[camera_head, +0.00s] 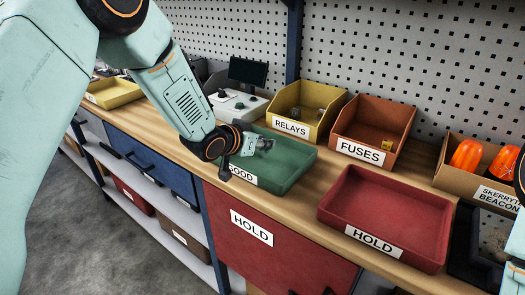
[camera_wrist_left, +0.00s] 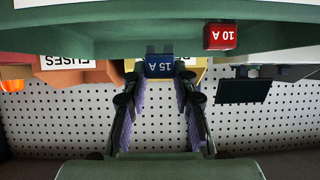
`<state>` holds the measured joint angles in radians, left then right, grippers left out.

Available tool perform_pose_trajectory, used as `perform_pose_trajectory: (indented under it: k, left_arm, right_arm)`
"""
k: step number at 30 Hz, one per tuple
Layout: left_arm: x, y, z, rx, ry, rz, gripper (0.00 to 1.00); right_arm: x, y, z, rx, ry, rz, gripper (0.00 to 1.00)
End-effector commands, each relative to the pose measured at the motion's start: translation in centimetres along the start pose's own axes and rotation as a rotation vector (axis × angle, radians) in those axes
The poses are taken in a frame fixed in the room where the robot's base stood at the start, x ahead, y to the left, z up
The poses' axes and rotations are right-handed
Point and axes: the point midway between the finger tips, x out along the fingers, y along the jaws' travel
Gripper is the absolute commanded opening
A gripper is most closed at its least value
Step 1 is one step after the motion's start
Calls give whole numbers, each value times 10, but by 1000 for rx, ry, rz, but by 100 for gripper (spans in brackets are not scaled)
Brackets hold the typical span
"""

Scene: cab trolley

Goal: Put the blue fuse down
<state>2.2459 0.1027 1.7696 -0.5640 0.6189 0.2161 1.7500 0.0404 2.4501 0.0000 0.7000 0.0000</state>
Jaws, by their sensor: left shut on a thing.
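My left gripper (camera_head: 264,144) is over the green tray (camera_head: 295,172) labelled GOOD. The wrist view is upside down and shows the left gripper (camera_wrist_left: 160,72) shut on a blue fuse (camera_wrist_left: 160,66) marked 15 A. The fuse sits between the two fingertips, near the green tray (camera_wrist_left: 110,35); I cannot tell whether it touches the tray floor. A red fuse (camera_wrist_left: 220,37) marked 10 A is in the tray beside the held fuse, with a gap between them. Neither fuse can be made out in the head view. My right gripper is not in view.
A yellow RELAYS bin (camera_head: 285,97) and an orange FUSES bin (camera_head: 358,128) stand behind the green tray. A red HOLD tray (camera_head: 430,228) is to its right. A box of orange beacons (camera_head: 455,182) stands farther right. Bare wooden bench (camera_head: 290,205) runs along the front.

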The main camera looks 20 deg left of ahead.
Motion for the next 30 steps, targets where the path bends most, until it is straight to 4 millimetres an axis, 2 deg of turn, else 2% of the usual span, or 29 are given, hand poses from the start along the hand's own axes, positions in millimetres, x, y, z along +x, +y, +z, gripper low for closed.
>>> perform_pose_trajectory:
  k: [3,5,17,18,20,30]
  left_arm:
    - [10,0,18,-2,-4,0,10]
    - [13,0,23,-3,-3,0,10]
    - [17,0,26,-1,-1,0,10]
    - [17,0,25,-1,-1,0,31]
    - [16,0,25,-1,-1,0,36]
    - [15,0,22,-1,-1,0,37]
  right_arm:
    - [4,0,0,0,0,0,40]
    - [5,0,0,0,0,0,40]
    - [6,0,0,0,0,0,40]
    - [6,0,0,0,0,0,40]
    - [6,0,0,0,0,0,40]
    - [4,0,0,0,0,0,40]
